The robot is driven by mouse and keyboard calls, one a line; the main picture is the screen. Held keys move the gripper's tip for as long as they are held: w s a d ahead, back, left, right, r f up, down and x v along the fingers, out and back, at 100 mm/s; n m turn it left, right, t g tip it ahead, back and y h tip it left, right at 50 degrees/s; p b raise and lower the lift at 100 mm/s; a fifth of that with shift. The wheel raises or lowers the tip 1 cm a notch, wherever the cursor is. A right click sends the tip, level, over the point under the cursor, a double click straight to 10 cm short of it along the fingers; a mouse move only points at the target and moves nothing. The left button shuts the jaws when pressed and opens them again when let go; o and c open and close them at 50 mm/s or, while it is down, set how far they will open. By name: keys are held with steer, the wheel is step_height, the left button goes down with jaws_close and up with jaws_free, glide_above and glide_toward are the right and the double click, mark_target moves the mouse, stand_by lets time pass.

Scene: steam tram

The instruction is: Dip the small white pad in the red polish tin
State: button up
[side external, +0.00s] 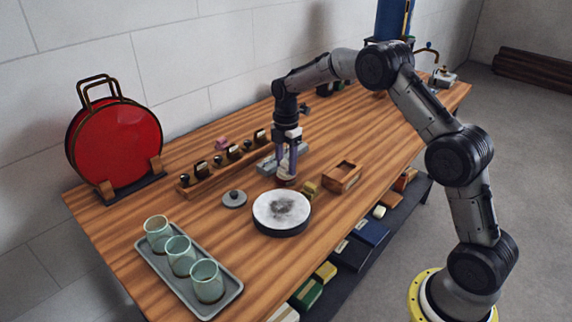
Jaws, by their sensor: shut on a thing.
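My gripper (287,174) points straight down over the middle of the table. Its purple-grey fingers are shut on a small pale thing, which looks like the small white pad (286,172), mostly hidden between the fingers. Just below the fingertips is a small reddish-brown round thing (286,184), perhaps the red polish tin. At this size I cannot tell whether the pad touches it or is inside it.
A black-rimmed white disc (268,208) with a dark smear lies in front of my gripper. A grey lid (234,199), a wooden rack (205,178) of stamps and an open wooden box (343,177) stand around. A tray (222,299) holds three cups. A red disc (115,145) stands left.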

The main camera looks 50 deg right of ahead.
mark_target(286, 161)
steer(key=shift+r, duration=3.15)
steer(key=s+a+m, duration=0.3)
steer(key=m, duration=0.1)
steer(key=s+a+f+m, duration=0.1)
steer(key=s+a+m, duration=0.2)
steer(key=m, duration=0.1)
steer(key=s+a+f+m, duration=0.1)
steer(key=s+a+m, duration=0.2)
steer(key=s+m, duration=0.1)
steer(key=shift+a, duration=0.4)
steer(key=m, duration=0.1)
steer(key=f+m, duration=0.1)
steer(key=shift+s+m, duration=0.35)
steer(key=shift+m, duration=0.05)
steer(key=shift+w+m, duration=0.2)
steer(key=shift+m, duration=0.9)
